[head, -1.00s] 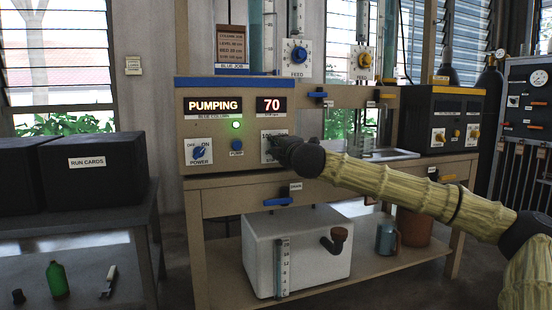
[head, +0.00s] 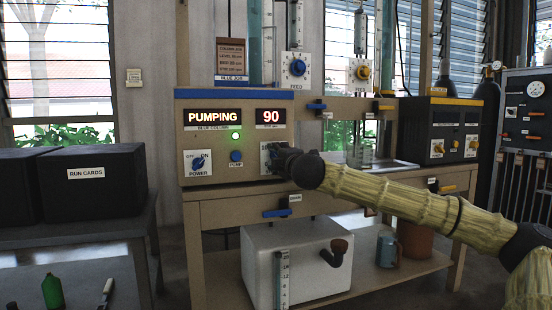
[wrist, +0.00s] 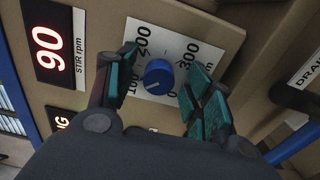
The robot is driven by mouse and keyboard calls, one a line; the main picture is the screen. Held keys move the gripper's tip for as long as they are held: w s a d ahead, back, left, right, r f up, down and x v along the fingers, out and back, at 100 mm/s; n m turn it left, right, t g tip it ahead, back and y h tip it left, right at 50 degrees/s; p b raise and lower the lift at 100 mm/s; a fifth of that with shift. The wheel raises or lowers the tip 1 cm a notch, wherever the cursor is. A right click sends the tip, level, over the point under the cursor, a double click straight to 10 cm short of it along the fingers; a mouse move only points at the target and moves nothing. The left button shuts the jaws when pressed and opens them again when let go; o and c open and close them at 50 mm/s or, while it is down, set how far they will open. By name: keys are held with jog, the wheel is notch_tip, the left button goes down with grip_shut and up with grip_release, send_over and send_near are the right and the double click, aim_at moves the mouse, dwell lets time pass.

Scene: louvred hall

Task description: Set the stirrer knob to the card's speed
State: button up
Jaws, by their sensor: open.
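The blue stirrer knob (wrist: 158,74) sits on a white dial plate (wrist: 205,52) marked with numbers such as 100 and 300. My gripper (wrist: 161,66) is open, with one teal-padded finger on each side of the knob; a gap shows beside it. The stir display (head: 271,117) reads 90, and it also shows in the wrist view (wrist: 47,47). The brown job card (head: 230,55) hangs above the blue column's panel; its small lines are too blurred to read surely. In the head view my gripper (head: 277,158) hides the knob and most of its plate.
Left of my gripper are the blue pump button (head: 236,156) and power knob (head: 198,163). The panel's other display (head: 212,117) reads PUMPING, with a green lamp lit below. A blue drain handle (head: 277,213) is beneath. A black unit with yellow knobs (head: 437,130) stands right.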

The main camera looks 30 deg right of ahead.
jog(key=b+v, duration=0.2)
jog(key=v, duration=0.5)
dwell(0.4)
jog(key=shift+s, duration=0.1)
